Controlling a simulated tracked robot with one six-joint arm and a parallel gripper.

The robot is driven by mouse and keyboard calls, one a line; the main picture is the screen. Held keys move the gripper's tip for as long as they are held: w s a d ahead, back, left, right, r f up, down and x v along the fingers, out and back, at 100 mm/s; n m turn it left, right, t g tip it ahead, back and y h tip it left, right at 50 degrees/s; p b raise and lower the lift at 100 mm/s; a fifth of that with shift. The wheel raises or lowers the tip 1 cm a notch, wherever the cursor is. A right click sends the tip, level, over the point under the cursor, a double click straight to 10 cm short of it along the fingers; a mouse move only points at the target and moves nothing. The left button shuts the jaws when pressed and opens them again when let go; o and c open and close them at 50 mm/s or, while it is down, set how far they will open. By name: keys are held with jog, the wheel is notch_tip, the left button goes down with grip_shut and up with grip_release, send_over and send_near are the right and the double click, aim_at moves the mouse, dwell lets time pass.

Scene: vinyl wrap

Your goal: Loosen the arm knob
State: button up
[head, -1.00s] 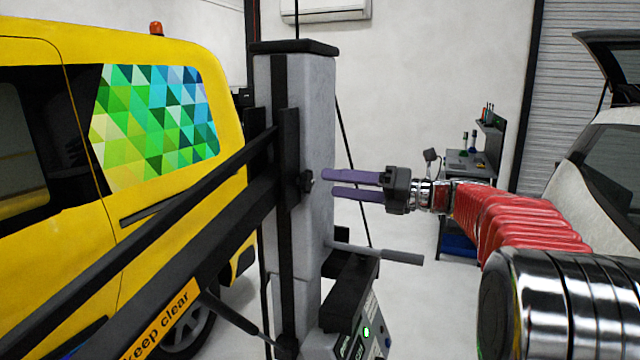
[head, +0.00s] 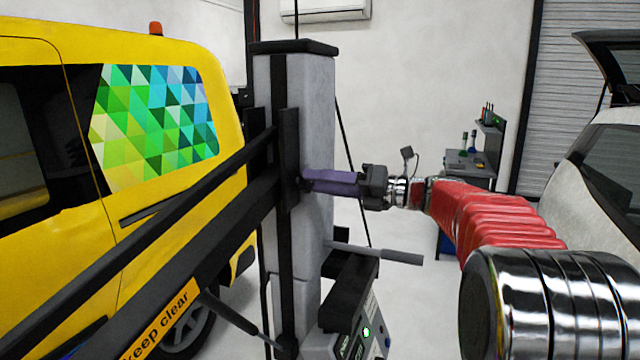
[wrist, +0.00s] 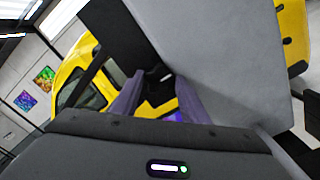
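The arm knob is a small dark knob on the side of the grey post (head: 318,120), where the black arm is mounted. In the head view my gripper's fingertips cover most of it. In the wrist view the dark knob (wrist: 160,75) shows straight ahead between the fingertips. My gripper (head: 306,182) has two purple fingers and points left at the post, its fingertips at the knob. In the wrist view the fingers (wrist: 160,84) stand apart on either side of the knob. Whether they touch it cannot be made out.
The long black arm (head: 190,235) slants down left from the post, with a "keep clear" label. A grey handle (head: 385,254) sticks out below my gripper, above a control box (head: 352,320) with a green light. A yellow van (head: 100,45) stands behind. Open floor lies right of the post.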

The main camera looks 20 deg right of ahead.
jog(key=c, duration=0.5)
jog(key=shift+o, duration=0.2)
